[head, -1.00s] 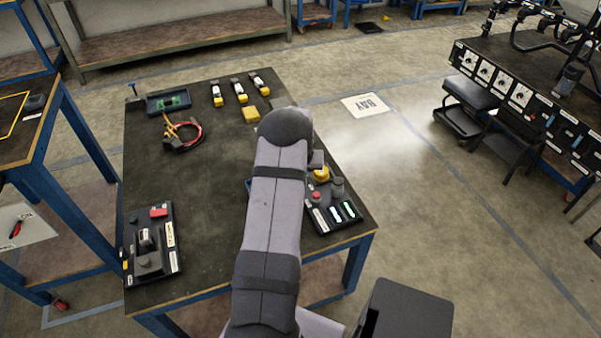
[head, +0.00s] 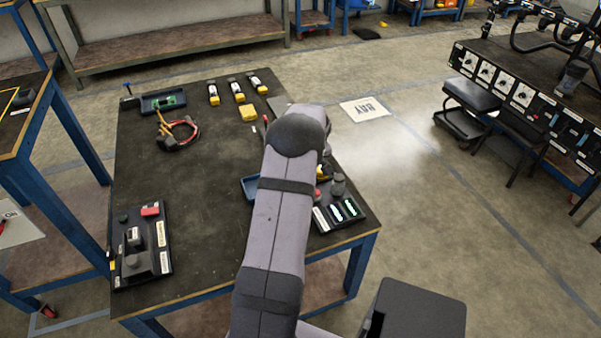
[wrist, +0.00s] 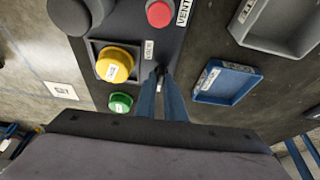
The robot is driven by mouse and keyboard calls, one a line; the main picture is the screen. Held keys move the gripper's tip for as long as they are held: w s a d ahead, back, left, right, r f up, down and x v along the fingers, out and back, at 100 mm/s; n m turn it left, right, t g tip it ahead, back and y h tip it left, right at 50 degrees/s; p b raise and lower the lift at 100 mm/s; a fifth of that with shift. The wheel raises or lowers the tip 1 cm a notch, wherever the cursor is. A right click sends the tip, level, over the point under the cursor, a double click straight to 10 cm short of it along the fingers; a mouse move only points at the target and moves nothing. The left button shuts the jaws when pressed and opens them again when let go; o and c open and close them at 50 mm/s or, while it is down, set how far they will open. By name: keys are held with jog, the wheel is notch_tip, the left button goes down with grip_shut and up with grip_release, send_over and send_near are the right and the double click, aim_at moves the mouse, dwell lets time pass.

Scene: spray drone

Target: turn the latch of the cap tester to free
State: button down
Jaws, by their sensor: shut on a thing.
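The cap tester is a dark panel (wrist: 128,30) on the right part of the bench. It carries a round yellow part (wrist: 115,65) in a square grey holder, a red button (wrist: 159,13) and a green button (wrist: 121,102). My gripper (wrist: 163,82) has its two blue fingers close together, shut on a small dark piece beside the yellow part, apparently the latch (wrist: 158,70). The fingers hide most of it, so its angle cannot be told. A small label near it is too small to read. In the head view the panel (head: 325,222) is partly behind my arm, and my gripper is hidden.
A blue tray (wrist: 227,83) lies right of the fingers, and a grey tray (wrist: 270,22) is beyond it. A grey knob (wrist: 72,14) stands at the panel's upper left. Another device (head: 155,215) and a red cable loop (head: 178,132) are on the bench's left side.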

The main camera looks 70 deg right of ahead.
jog(key=c, duration=1.8)
grip_release()
jog(key=shift+c, duration=0.2)
jog(key=shift+r, duration=0.1)
jog(key=v, duration=0.7)
jog(key=shift+b, duration=0.3)
jog(key=shift+s+r, duration=0.1)
